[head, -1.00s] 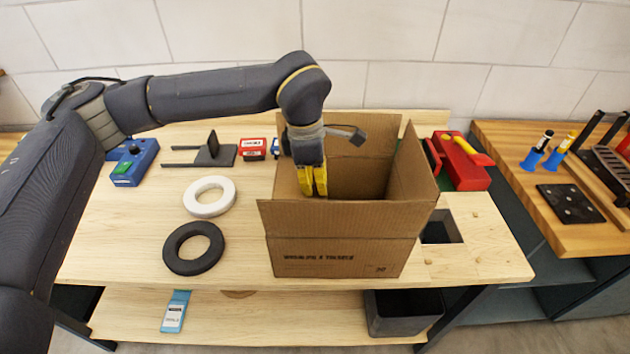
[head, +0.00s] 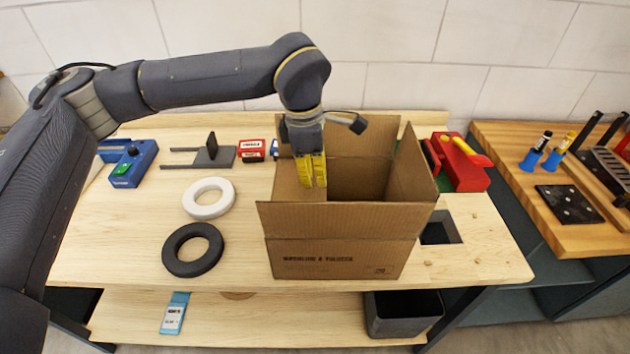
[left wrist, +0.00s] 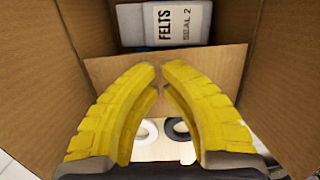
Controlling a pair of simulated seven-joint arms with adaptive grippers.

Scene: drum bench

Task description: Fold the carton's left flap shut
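The open cardboard carton (head: 335,248) stands upright on the bench, its front and right flaps raised. Its left flap (head: 287,178) leans inward over the left part of the opening. The flap also shows in the left wrist view (left wrist: 226,66), behind the fingers. My left gripper (head: 314,186) is over the left side of the opening at this flap, fingers pointing down. In the left wrist view its yellow fingertips (left wrist: 160,72) come together with nothing seen between them. Whether they touch the flap is unclear. My right gripper is not in view.
A grey box labelled FELTS (left wrist: 178,22) lies inside the carton. A white ring (head: 194,207) and a black ring (head: 172,250) lie left of it. A red block (head: 470,176) is behind right. A square hole (head: 438,230) is to the right.

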